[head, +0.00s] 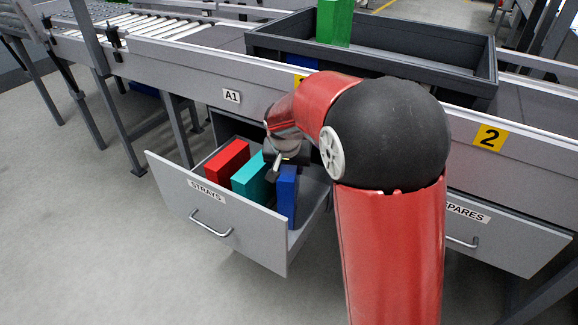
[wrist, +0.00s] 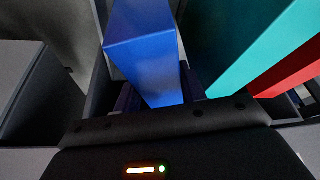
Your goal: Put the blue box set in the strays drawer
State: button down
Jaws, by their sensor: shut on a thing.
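The strays drawer (head: 180,187) is pulled open below the conveyor bench, its label on the front panel. The blue box set (head: 287,197) stands upright inside it, towards the right side. My gripper (head: 287,163) reaches down over the drawer and is shut on the blue box set's upper end. In the wrist view the blue box set (wrist: 145,55) sits between the two dark fingers (wrist: 158,92). Its lower end is partly hidden by the drawer front, so I cannot tell whether it touches the drawer floor.
A teal box (head: 249,177) and a red box (head: 227,160) stand left of the blue one in the drawer. The spares drawer (head: 490,235) is at right.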

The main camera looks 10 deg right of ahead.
jog(key=shift+f, duration=0.2)
jog(key=c, duration=0.8)
grip_release()
jog(key=shift+c, duration=0.2)
jog(key=shift+r, duration=0.1)
